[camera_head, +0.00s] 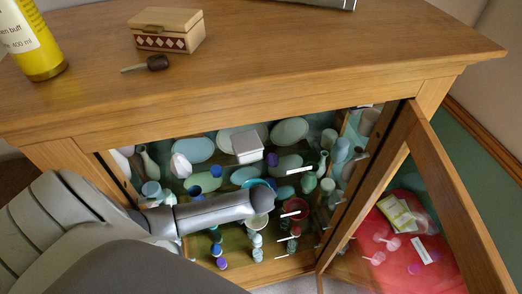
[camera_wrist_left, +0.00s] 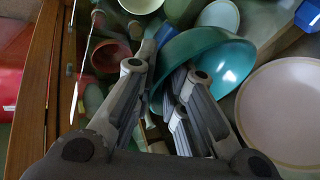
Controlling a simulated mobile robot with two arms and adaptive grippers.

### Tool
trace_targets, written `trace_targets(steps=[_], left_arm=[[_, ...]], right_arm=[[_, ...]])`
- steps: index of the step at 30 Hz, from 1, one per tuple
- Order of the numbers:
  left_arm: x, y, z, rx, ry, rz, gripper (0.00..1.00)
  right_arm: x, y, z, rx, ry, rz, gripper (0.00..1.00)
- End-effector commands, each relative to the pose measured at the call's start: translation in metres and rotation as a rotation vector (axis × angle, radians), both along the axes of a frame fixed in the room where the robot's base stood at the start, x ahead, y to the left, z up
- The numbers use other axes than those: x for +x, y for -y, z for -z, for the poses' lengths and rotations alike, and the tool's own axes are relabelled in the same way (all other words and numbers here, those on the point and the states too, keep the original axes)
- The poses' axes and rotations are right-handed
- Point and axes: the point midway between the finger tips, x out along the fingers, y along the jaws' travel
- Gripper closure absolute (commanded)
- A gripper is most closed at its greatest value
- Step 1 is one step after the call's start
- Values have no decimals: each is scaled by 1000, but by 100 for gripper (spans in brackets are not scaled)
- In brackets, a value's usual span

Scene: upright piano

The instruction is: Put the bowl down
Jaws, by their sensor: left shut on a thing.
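A teal bowl (camera_wrist_left: 222,55) is in the left wrist view, tilted, its rim between the fingers of my left gripper (camera_wrist_left: 166,72). The gripper is shut on the bowl. In the head view my left arm reaches in from the left through the open cabinet front, and a teal rim (camera_head: 258,183) shows just behind its end. The fingers are hidden there by the arm. I cannot tell whether the bowl touches the shelf. My right gripper is in neither view.
The cabinet (camera_head: 280,98) is crowded with bottles, dishes and cups. A pale plate (camera_wrist_left: 285,110) lies right of the bowl, and a reddish cup (camera_wrist_left: 110,57) stands left. The glazed door (camera_head: 440,190) is open at right. A small box (camera_head: 167,30) stands on top.

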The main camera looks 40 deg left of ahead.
Motion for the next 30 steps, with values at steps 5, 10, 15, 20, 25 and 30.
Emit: trace_targets(steps=[5,10,15,20,25,30], left_arm=[[0,0,4,0,0,0,100],[0,0,3,0,0,0,67],[0,0,3,-1,-1,0,66],[-1,1,2,-1,-1,0,66],[-3,3,-6,-1,0,1,66],[-12,9,-27,-2,2,1,66]], right_arm=[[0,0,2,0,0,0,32],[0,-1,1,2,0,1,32],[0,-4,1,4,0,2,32],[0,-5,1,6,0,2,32],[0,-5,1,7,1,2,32],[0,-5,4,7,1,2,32]])
